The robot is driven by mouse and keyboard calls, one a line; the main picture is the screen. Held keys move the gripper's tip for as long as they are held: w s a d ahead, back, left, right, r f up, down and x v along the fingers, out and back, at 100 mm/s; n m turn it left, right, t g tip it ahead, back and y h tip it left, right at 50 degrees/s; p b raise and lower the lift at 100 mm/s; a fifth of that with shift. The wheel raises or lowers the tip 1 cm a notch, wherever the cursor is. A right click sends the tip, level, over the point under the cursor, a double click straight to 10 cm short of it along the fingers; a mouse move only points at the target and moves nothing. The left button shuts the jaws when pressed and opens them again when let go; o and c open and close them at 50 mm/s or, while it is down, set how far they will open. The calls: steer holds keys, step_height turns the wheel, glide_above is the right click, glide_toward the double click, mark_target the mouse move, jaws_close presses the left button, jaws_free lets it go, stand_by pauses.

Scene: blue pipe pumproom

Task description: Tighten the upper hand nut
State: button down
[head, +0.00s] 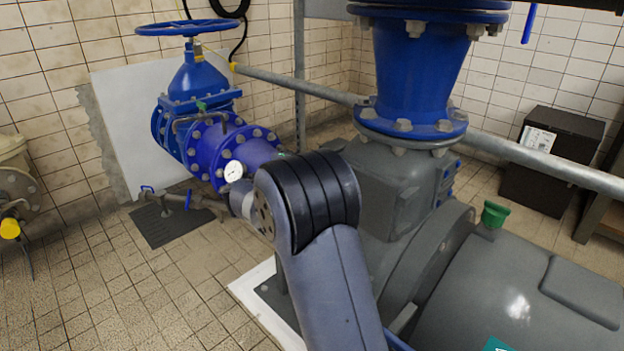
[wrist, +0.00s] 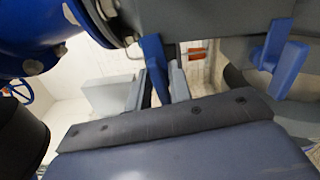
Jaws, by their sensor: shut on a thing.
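In the wrist view my gripper (wrist: 163,86) has its fingers shut on a blue hand nut (wrist: 155,65), which looks like the upper one, on the side of the grey pump housing. The fingers hide part of the nut. Another blue hand nut (wrist: 285,55) stands on the right, clear of the fingers. In the head view, blue parts (head: 453,166) show on the right side of the grey housing (head: 385,190). My gripper is hidden in the head view, where my arm fills the middle.
A blue flanged pipe (head: 415,75) rises from the pump, and its flange is close at the wrist view's upper left (wrist: 45,40). A grey rail (head: 520,153) passes behind. A blue valve with handwheel (head: 190,28) stands left. The tiled floor at front left is clear.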

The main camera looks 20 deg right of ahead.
steer(key=shift+f+m+b, duration=0.2)
steer(key=shift+m+b, duration=0.6)
steer(key=shift+b, duration=0.2)
steer(key=c, duration=1.5)
jaws_free()
steer(key=shift+r, duration=0.1)
steer(key=shift+a, duration=0.1)
steer(key=p+v, duration=0.2)
steer(key=v, duration=0.8)
steer(key=shift+s+a, duration=0.2)
steer(key=shift+a, duration=0.05)
